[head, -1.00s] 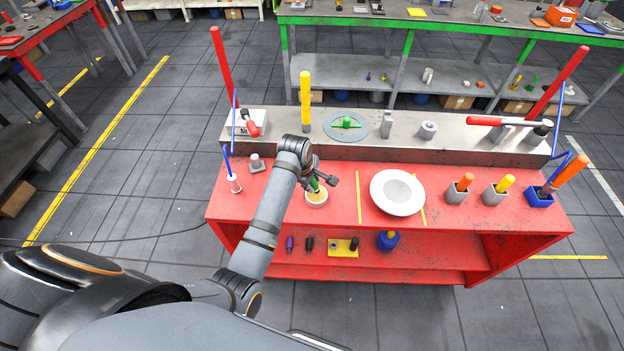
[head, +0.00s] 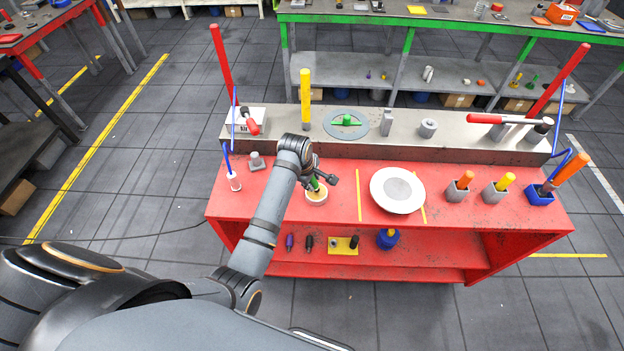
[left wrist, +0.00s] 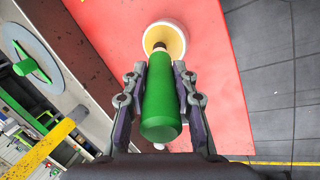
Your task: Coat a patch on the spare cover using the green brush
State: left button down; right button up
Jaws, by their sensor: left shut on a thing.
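My left gripper (head: 318,181) is shut on the green brush, and its fingers grip both sides of the green handle (left wrist: 162,100) in the left wrist view. The brush points down into a small white pot (head: 316,197) with yellowish contents, which also shows in the left wrist view (left wrist: 181,30). A round white disc with a grey centre (head: 398,191), which looks like the spare cover, lies on the red bench between two yellow lines, right of the pot. My right gripper does not show.
The red bench (head: 280,215) has a raised grey shelf (head: 375,142) behind. The bench between pot and disc is clear.

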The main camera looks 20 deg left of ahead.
pick_arm(q)
jog(key=shift+s+f, duration=0.1)
jog(key=shift+f, duration=0.35)
dwell(1.5)
jog(key=shift+r, duration=0.1)
jog(key=shift+r, duration=3.5)
jog(key=shift+f, duration=0.1)
